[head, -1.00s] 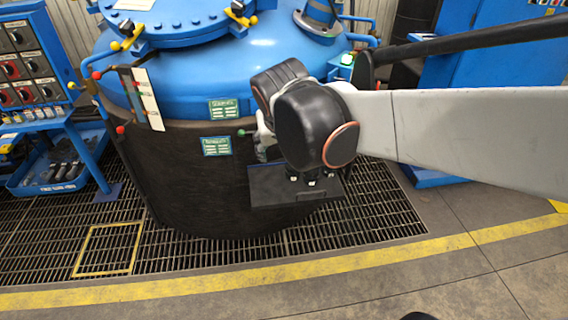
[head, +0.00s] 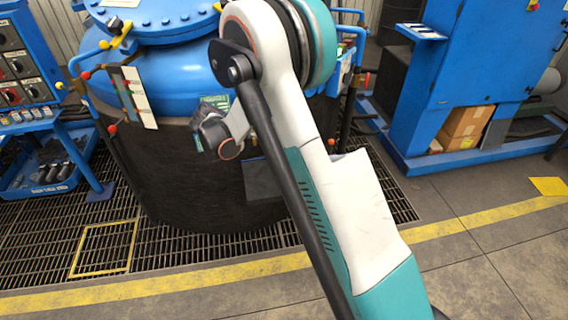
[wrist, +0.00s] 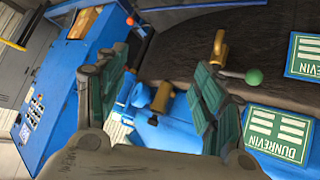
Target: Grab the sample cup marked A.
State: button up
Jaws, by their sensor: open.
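No sample cup and no mark A can be made out in either current view. The dark shelf (head: 262,180) on the front of the furnace vessel shows only in part in the head view; my arm covers the rest of it and anything on it. In the wrist view my gripper (wrist: 165,68) is open, with its two green-padded fingers apart and nothing between them. Beyond the fingers are a brass-coloured fitting (wrist: 161,97) and blue metal. In the head view my wrist is in front of the vessel, up and left of the shelf; the fingertips cannot be made out there.
The blue-topped furnace vessel (head: 165,185) stands on a floor grating (head: 50,225). A green-knobbed valve lever (wrist: 254,76) and green labels (wrist: 278,134) are at the right in the wrist view. A control panel (head: 15,65) is left, a blue cabinet (head: 465,75) right. The front floor is clear.

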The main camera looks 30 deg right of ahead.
notch_tip(320, 180, down, 19)
jog(key=w+d+m+h, duration=0.2)
jog(key=m+h, duration=0.2)
jog(key=m, duration=0.1)
jog(key=shift+g, duration=0.4)
jog(key=b+x, duration=0.1)
jog(key=x, duration=0.7)
jog(key=shift+f+b, duration=0.2)
jog(key=shift+b, duration=0.1)
jog(key=b+x, duration=0.2)
jog(key=x, duration=0.3)
jog(key=shift+w+f+b, duration=0.2)
jog(key=shift+b, duration=0.15)
jog(key=shift+r, duration=0.1)
jog(key=c, duration=0.8)
